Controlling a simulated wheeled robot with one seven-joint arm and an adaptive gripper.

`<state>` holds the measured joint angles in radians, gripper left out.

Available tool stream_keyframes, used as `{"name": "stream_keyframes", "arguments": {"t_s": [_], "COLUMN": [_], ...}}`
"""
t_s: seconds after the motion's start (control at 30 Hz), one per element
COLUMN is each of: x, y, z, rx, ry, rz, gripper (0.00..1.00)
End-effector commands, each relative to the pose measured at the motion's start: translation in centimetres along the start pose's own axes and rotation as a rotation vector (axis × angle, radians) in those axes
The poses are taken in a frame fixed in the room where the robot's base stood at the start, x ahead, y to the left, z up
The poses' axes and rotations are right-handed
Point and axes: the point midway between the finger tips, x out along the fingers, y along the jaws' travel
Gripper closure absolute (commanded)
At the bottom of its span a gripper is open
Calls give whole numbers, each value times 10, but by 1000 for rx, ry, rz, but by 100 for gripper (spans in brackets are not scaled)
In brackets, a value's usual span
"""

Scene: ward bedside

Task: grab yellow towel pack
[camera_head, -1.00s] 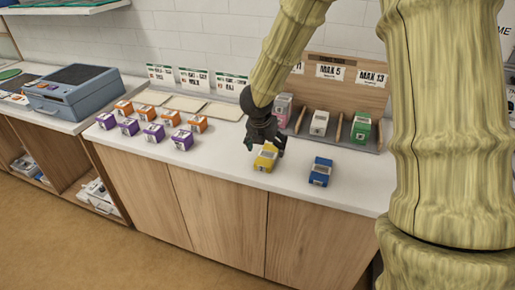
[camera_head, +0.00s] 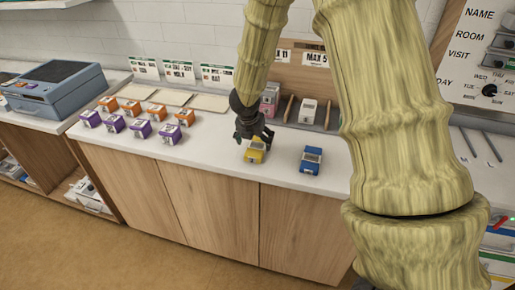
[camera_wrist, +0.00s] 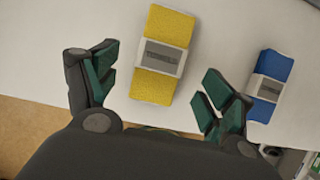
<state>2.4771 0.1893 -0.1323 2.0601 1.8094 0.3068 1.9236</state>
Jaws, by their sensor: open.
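The yellow towel pack (camera_head: 255,150), with a pale label band, lies on the white counter near its front edge. In the wrist view the yellow towel pack (camera_wrist: 163,56) lies between and a little beyond the two fingertips, with a gap on each side. My gripper (camera_head: 254,134) is open just above and behind the pack in the head view, and hides part of it. In the wrist view my gripper (camera_wrist: 158,78) has its fingers spread, with nothing held.
A blue pack (camera_head: 311,160) lies to the right, close to the right finger in the wrist view. Orange packs (camera_head: 131,107) and purple packs (camera_head: 141,128) stand in rows to the left. A wooden divided rack (camera_head: 284,85) stands behind. A blue-grey case (camera_head: 57,90) sits far left.

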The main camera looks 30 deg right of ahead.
Motion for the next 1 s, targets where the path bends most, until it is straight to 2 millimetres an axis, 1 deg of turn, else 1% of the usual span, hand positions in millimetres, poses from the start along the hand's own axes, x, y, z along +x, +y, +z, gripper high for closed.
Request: {"name": "stream_keyframes", "arguments": {"t_s": [0.27,0.3,0.43,0.6,0.83,0.97,1.0], "x": [25,30,40,46,46,46,46], "y": [-3,-2,-2,-2,-2,-2,-2], "z": [5,5,5,5,5,5,5], "rx": [-4,-3,-3,-2,-2,-2,-2], "ry": [0,-1,-1,-1,0,0,0], "rz": [-5,-4,-3,-2,-2,-2,-2], "gripper": [18,18,18,18,18,42,49]}}
